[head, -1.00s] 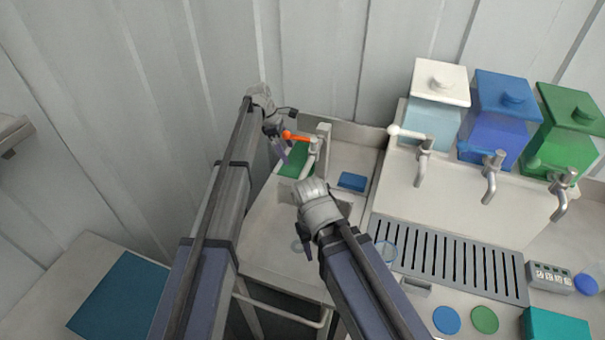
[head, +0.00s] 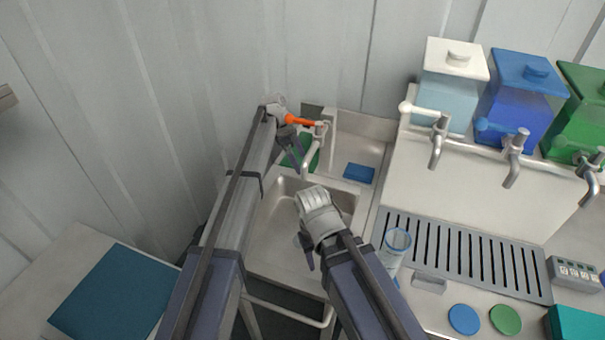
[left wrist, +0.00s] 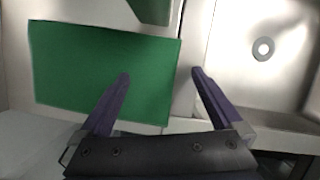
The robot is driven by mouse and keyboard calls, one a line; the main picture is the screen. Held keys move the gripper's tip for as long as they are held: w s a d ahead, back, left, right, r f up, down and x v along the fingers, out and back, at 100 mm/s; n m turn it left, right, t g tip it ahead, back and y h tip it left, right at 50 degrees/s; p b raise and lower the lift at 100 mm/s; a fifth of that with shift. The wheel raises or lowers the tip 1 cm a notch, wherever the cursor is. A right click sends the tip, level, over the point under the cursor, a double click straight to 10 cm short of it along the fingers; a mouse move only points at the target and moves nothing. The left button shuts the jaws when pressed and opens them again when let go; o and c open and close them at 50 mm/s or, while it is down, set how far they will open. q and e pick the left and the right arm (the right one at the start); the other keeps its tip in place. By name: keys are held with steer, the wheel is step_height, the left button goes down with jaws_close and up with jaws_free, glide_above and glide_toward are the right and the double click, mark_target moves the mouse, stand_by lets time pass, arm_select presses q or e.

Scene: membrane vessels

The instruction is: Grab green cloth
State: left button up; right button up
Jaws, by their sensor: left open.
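The green cloth (head: 312,155) lies at the back left of the sink unit, partly hidden behind my left gripper and the tap. In the left wrist view it is a flat green rectangle (left wrist: 85,70). My left gripper (head: 293,147) is over the cloth's area, open and empty. In the left wrist view its fingers (left wrist: 160,75) are spread; the left fingertip overlaps the cloth and the right one is beyond its right edge, near the sink basin. My right gripper (head: 305,250) hangs over the front basin; its jaw opening is unclear.
A tap with an orange lever (head: 302,121) stands close to my left gripper. A wall rises behind the sink.

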arm_select(q)
steer(key=shift+d+f, duration=0.1)
steer(key=shift+f, duration=0.2)
steer(key=shift+c, duration=0.6)
steer(key=c, duration=1.4)
steer(key=shift+r, duration=0.2)
jaws_close()
step_height(320, 180, up, 21)
steer(key=p, duration=2)
steer(key=shift+f+p, duration=0.15)
steer(key=shift+p, duration=0.25)
